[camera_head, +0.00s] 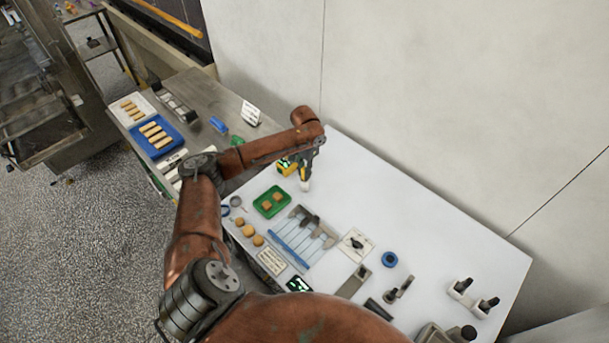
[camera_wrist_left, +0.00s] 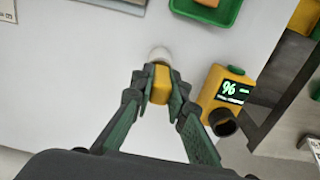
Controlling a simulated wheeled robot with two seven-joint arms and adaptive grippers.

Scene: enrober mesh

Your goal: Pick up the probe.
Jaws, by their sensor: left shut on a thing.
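The probe (camera_wrist_left: 160,84) has a yellow body and a pale rounded tip in the left wrist view. My left gripper (camera_wrist_left: 158,92) is shut on the yellow body, with one finger on each side. The pale tip points away from my palm over the white table. In the head view my left gripper (camera_head: 306,170) is at the far left part of the white table, with the pale tip of the probe (camera_head: 304,186) below it. I cannot tell whether the tip touches the table. A yellow meter (camera_wrist_left: 226,92) with a lit green display stands right beside the gripper. My right gripper is not in view.
A blue ring (camera_head: 389,259) lies farther right. A steel table (camera_head: 228,102) adjoins at left; a wall (camera_head: 450,90) stands behind.

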